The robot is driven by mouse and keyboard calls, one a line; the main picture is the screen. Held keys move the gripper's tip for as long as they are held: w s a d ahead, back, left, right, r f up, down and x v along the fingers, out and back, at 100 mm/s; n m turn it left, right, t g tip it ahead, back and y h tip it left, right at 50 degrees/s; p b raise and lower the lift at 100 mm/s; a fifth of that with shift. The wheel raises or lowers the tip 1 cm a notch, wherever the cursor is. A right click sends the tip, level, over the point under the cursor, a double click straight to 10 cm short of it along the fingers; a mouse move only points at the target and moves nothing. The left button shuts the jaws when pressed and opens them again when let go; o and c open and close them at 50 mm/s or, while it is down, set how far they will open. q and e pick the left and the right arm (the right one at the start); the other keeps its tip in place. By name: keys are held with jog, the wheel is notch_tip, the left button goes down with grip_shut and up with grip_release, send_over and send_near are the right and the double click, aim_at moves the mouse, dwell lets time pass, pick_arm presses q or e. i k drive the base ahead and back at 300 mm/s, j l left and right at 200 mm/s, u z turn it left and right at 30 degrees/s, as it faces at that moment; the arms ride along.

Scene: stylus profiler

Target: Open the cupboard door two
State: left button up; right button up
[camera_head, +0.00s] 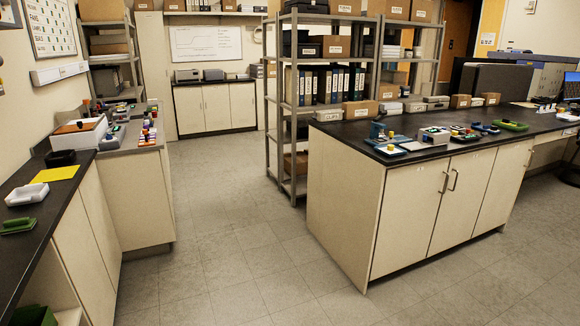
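A cream island cupboard (345,205) with a black worktop stands at the right. Its front has a left door (408,225), a middle door (462,205) and a right panel (503,185). All look closed. A bar handle (444,182) is on the left door near its right edge, and another handle (453,180) is on the middle door near its left edge. I see no label telling which is door two. Neither of my grippers shows in this view.
Open grey tiled floor (225,240) lies between the island and the left counter (40,205). Small tools and trays, including a green tray (511,125), sit on the island top. Metal shelving (293,100) stands behind the island. A closed back cupboard (216,108) is farther away.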

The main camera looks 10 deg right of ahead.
aim_at(459, 208)
jog(key=i+l+z, duration=0.15)
jog(key=i+z, duration=0.3)
jog(key=i+l+z, duration=0.1)
jog(key=i+z, duration=0.15)
jog(key=z, duration=0.2)
jog(key=i+z, duration=0.4)
jog(key=i+j+z, duration=0.25)
jog(key=z, duration=0.2)
jog(key=i+l+z, duration=0.1)
jog(key=i+z, duration=0.35)
jog(key=i, duration=1.1)
